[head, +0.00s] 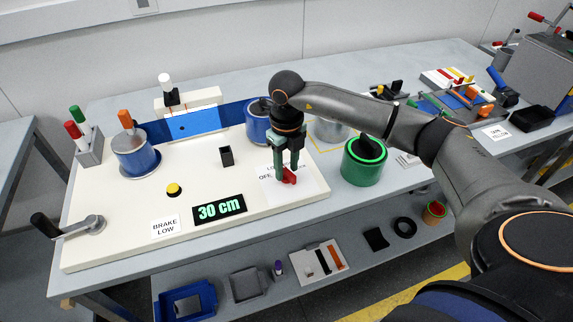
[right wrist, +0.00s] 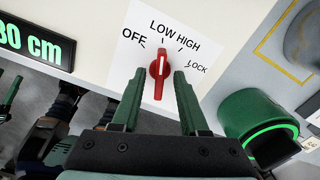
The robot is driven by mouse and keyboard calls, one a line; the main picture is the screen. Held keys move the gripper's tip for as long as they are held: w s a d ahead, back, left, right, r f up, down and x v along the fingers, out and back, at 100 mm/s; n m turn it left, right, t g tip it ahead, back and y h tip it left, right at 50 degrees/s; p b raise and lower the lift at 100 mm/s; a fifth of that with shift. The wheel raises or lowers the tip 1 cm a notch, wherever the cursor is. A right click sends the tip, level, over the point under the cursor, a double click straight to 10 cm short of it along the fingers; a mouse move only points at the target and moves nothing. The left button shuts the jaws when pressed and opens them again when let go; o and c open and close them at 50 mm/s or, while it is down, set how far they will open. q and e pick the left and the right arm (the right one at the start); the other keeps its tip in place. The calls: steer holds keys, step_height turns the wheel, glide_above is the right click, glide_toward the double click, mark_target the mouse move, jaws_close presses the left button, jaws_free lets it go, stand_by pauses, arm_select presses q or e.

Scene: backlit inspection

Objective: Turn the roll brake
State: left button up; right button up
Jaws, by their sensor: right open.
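The roll brake knob is red with a white pointer line and stands on a white dial plate (right wrist: 125,62) marked OFF, LOW, HIGH and LOCK. In the right wrist view the knob (right wrist: 160,68) points up, near the LOW tick. In the head view the red knob (head: 290,177) shows just below my right gripper (head: 286,172). The right gripper is open, and in its wrist view (right wrist: 157,78) its fingers stand on either side of the knob, with gaps visible. Dark arm parts, seemingly my left arm, show at the lower left of the wrist view; their jaws are unclear.
A display (head: 219,208) reads 30 cm, beside a card (head: 165,226) reading BRAKE LOW. A green-ringed drum (head: 362,166) stands right of the dial. The white board also carries a yellow button (head: 173,190), blue rolls and a crank (head: 75,228) at the left.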

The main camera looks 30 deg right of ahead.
jaws_close()
steer(key=shift+m, duration=0.3)
stand_by(0.5)
steer(key=m, duration=0.3)
steer(key=m+p, duration=0.1)
steer(key=m, duration=0.4)
steer(key=shift+r, duration=0.1)
steer(key=m, duration=0.3)
steer(key=shift+p, duration=0.4)
steer(key=shift+m+p, duration=0.5)
steer(key=shift+m, duration=1.7)
